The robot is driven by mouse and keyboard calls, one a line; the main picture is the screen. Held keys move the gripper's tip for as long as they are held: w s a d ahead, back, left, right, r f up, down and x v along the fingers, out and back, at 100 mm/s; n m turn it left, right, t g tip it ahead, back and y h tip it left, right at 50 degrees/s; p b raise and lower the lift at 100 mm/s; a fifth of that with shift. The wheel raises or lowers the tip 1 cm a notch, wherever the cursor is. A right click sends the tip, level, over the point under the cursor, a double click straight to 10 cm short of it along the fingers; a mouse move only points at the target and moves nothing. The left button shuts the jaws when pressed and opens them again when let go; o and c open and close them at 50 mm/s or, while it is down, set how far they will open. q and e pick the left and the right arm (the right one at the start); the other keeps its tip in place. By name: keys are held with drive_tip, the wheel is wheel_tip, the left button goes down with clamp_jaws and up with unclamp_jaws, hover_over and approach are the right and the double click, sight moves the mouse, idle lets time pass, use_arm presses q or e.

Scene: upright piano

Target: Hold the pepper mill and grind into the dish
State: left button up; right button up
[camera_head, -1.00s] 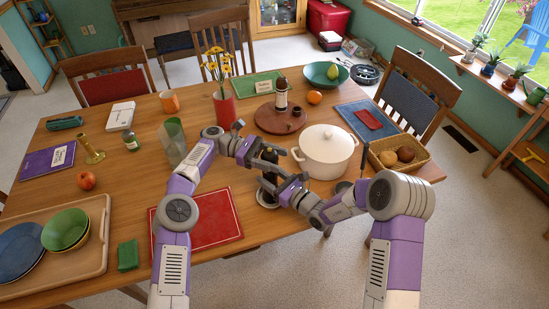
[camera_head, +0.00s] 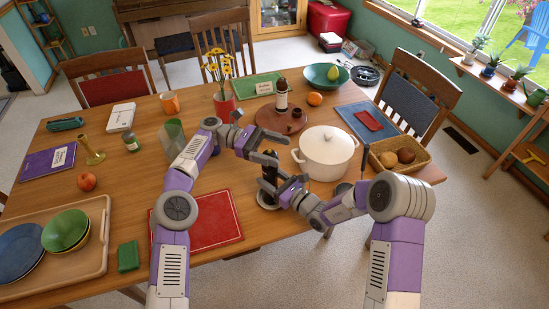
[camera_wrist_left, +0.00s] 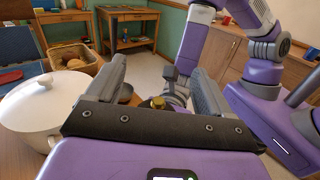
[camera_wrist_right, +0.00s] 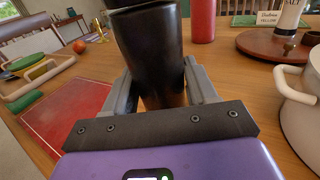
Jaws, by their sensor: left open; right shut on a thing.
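The dark pepper mill (camera_head: 269,172) stands upright near the table's front edge, in front of the white pot. My right gripper (camera_head: 275,186) is shut on its body, and the right wrist view shows the dark cylinder (camera_wrist_right: 152,50) between the fingers. My left gripper (camera_head: 274,150) is open around or just above the mill's top. In the left wrist view, a brass-coloured knob (camera_wrist_left: 158,102) shows between its spread fingers. A small pale-rimmed dish (camera_head: 267,204) shows below the mill, mostly hidden by it and the gripper. I cannot tell whether any pepper is in it.
The white lidded pot (camera_head: 326,152) stands close on the right. A red mat (camera_head: 205,222) lies to the left. A clear green-tinted vessel (camera_head: 172,140) stands near my left forearm. A round wooden tray (camera_head: 270,118) with a shaker is behind, and a bread basket (camera_head: 415,160) is at right.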

sight(274, 154)
use_arm(q)
wheel_tip(274, 154, up, 6)
drive_tip(key=shift+f, duration=0.2)
use_arm(e)
drive_tip(key=o, duration=1.4)
drive_tip(key=shift+d, duration=0.1)
